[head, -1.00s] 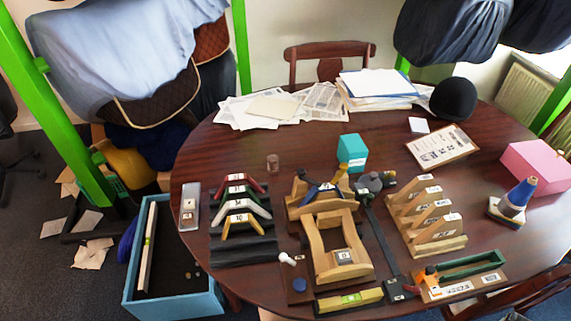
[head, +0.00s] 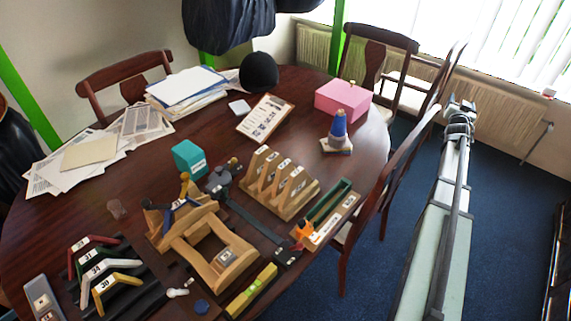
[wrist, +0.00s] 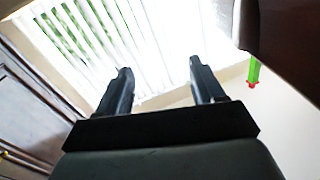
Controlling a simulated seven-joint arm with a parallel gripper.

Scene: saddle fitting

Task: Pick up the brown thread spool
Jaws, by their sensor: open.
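In the head view my arm reaches up on the right, beyond the table edge and far from the cylinder. The wrist view shows no spool.
The wooden saddle frame (head: 215,262), angled gauges (head: 100,265), teal box (head: 189,159), slotted wooden rack (head: 280,185) and blue cone (head: 338,128) crowd the table (head: 60,225). Papers (head: 90,155) lie behind the cylinder. Chairs (head: 385,170) stand between my arm and the table.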

